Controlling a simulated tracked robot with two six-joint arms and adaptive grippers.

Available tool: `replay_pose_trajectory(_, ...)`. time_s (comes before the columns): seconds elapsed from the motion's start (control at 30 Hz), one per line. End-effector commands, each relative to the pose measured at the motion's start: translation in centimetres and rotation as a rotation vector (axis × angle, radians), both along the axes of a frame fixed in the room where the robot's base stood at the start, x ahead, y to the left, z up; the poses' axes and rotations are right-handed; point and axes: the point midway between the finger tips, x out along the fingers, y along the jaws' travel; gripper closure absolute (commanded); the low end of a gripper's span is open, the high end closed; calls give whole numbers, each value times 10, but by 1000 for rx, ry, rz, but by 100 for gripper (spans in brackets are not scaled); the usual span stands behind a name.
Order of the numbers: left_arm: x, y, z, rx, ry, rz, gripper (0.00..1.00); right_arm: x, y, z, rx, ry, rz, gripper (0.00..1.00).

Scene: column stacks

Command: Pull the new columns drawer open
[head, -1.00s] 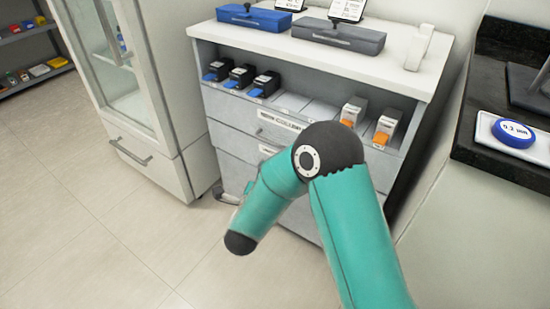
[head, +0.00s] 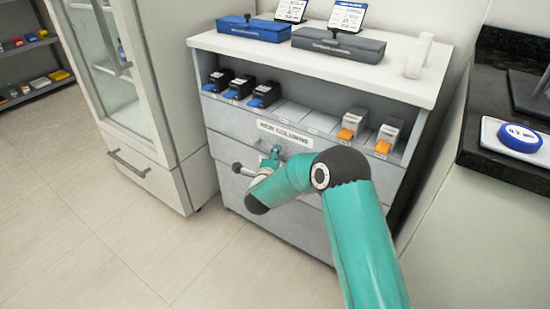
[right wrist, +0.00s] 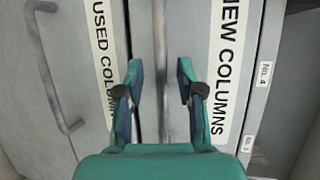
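The new columns drawer (head: 235,121) is the upper grey drawer of the cabinet, with a "NEW COLUMNS" label (head: 285,133). It looks closed. In the right wrist view its label (right wrist: 228,75) stands to the right of a thin grey bar handle (right wrist: 160,60). My right gripper (head: 272,155) is in front of this drawer, below the label. In the right wrist view my right gripper (right wrist: 160,80) is open, with one finger on each side of the bar; I see no contact. The arm hides part of the drawer in the head view. My left gripper is not in view.
The used columns drawer (right wrist: 80,60) lies below, with its own handle (right wrist: 50,75). Small column boxes (head: 240,86) stand on the shelf above. A glass-door cabinet (head: 120,90) is at left and a dark counter (head: 500,75) at right. The floor in front is clear.

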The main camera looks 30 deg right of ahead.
Motion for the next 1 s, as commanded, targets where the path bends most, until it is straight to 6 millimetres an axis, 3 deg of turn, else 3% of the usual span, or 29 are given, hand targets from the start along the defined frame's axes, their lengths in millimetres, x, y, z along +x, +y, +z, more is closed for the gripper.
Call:
replay_pose_trajectory(0.4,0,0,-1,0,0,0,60,6,-6,-2,0,0,1,63)
replay_pose_trajectory(0.63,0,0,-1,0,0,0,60,6,-5,-2,1,1,1,100)
replay_pose_trajectory(1.0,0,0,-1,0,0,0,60,6,-2,-3,2,4,4,100)
